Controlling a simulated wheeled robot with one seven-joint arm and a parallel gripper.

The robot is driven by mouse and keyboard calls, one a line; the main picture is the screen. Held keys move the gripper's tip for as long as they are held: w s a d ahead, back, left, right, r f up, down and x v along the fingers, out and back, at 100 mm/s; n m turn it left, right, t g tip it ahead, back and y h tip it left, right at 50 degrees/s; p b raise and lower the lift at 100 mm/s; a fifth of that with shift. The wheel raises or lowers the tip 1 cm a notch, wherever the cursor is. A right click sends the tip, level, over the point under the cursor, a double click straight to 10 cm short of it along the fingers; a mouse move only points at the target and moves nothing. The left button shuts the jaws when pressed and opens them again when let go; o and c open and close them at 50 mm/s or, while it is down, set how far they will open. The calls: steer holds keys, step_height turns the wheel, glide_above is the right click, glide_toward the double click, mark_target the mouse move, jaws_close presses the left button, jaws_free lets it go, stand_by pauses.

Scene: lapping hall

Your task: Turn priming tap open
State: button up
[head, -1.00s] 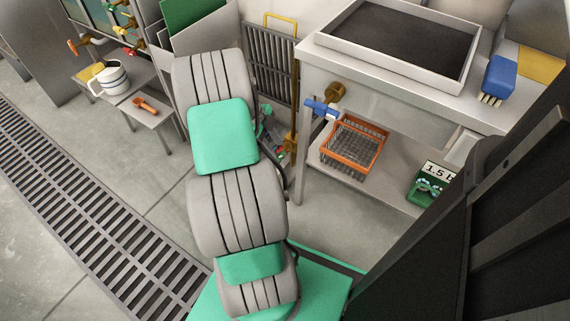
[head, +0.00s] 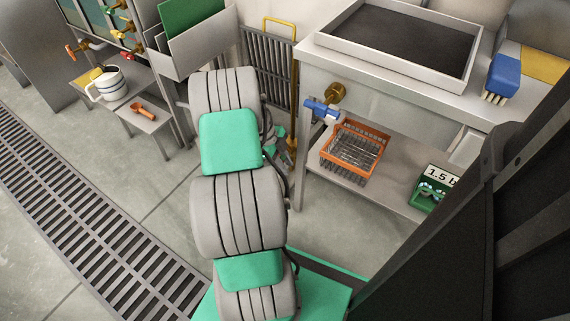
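A tap with a blue lever handle (head: 321,110) and a brass body (head: 334,94) sticks out of the front left of the bench. Its handle lies roughly sideways, pointing left. Several more taps are on the rack at the upper left, among them an orange-handled tap (head: 76,50) and a red-handled tap (head: 132,53). No label shows which one is the priming tap. My grey and teal arm rises through the middle of the view, left of the blue tap. My gripper is hidden behind the arm; the small teal and grey pieces beside it cannot be made out.
The bench (head: 400,80) carries a dark-lined tray (head: 330,38) and a blue brush (head: 503,75). Its lower shelf holds an orange wire basket (head: 352,150) and a green item marked 1.5 (head: 433,190). A mug (head: 111,83) and an orange scoop (head: 143,111) are at left. A floor grate (head: 90,215) runs at left.

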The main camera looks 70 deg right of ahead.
jaws_close()
steer(key=shift+w+r+g, duration=0.1)
steer(key=shift+g, duration=0.3)
steer(key=shift+r+n+g+y+p, duration=0.15)
steer(key=shift+r+g+p, duration=0.15)
steer(key=shift+g+p, duration=0.65)
steer(key=shift+r+n+g+y+p, duration=0.2)
steer(key=shift+g+p, duration=0.35)
steer(key=shift+g, duration=0.7)
steer(key=shift+r+g, duration=0.1)
steer(key=shift+g, duration=0.2)
steer(key=shift+o, duration=1.9)
jaws_free()
